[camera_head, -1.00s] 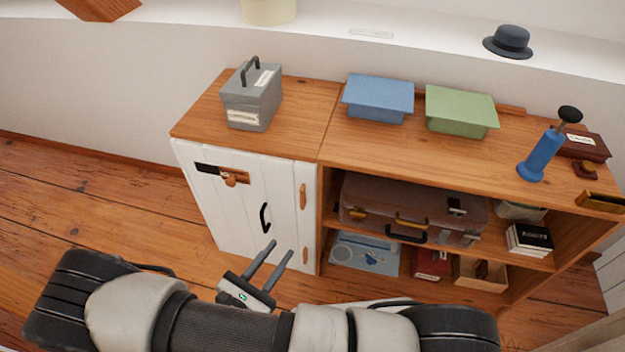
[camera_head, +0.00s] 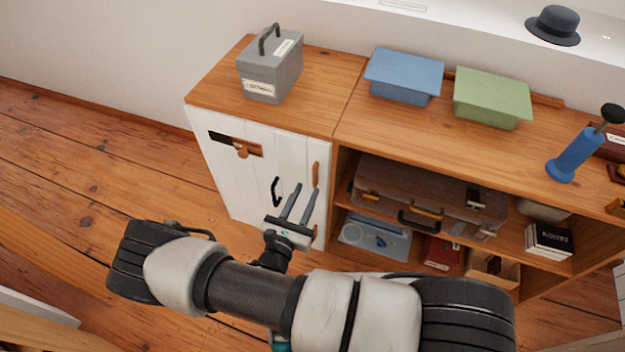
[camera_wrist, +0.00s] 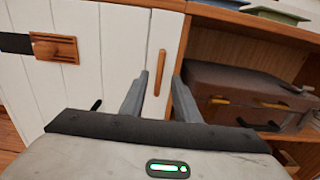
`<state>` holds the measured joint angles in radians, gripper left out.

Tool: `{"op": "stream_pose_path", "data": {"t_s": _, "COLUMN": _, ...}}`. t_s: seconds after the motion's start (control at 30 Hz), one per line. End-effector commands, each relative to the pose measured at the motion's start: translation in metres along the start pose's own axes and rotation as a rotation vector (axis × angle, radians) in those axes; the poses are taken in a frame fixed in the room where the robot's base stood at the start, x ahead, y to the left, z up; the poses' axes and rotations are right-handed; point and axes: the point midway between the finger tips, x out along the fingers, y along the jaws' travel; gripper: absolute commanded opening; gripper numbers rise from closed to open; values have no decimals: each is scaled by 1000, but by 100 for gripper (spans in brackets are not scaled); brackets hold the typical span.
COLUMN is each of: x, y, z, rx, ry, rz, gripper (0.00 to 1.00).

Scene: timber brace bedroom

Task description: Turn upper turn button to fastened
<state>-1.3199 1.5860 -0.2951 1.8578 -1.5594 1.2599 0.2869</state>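The upper turn button (camera_head: 316,174) is a slim orange-brown wooden strip near the right edge of the white plank door (camera_head: 222,170). It stands upright, along the door edge. In the wrist view the upper turn button (camera_wrist: 160,72) appears between and beyond the two fingertips. My gripper (camera_head: 305,188) is open and empty, its fingers pointing at the door just below and left of the button in the head view. It also shows in the wrist view (camera_wrist: 160,80). I cannot tell the exact gap to the door. The lower right part of the door is partly hidden by my gripper.
A dark plate with a wooden latch piece (camera_head: 242,149) is at the door's upper left. A black handle (camera_head: 276,191) sits left of my fingers. Open shelves with a brown suitcase (camera_head: 380,186) lie to the right. A grey box (camera_head: 270,72) stands on top.

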Motion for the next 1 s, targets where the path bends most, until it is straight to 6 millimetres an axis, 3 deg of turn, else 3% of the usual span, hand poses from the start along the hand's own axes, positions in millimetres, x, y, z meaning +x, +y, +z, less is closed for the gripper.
{"op": "stream_pose_path", "data": {"t_s": 0.1, "x": 24, "y": -1, "z": -1, "rx": 0, "ry": -1, "rz": -3, "gripper": 29}}
{"op": "stream_pose_path", "data": {"t_s": 0.3, "x": 51, "y": -1, "z": -1, "rx": 0, "ry": 0, "rz": -2, "gripper": 29}}
{"op": "stream_pose_path", "data": {"t_s": 0.7, "x": 60, "y": 0, "z": 0, "rx": -1, "ry": 1, "rz": 0, "gripper": 29}}
{"op": "stream_pose_path", "data": {"t_s": 0.73, "x": 60, "y": 0, "z": 0, "rx": -1, "ry": 1, "rz": 0, "gripper": 27}}
{"op": "stream_pose_path", "data": {"t_s": 0.9, "x": 59, "y": 0, "z": 0, "rx": -1, "ry": 1, "rz": 0, "gripper": 0}}
{"op": "stream_pose_path", "data": {"t_s": 1.0, "x": 59, "y": 0, "z": 0, "rx": -1, "ry": 1, "rz": 0, "gripper": 0}}
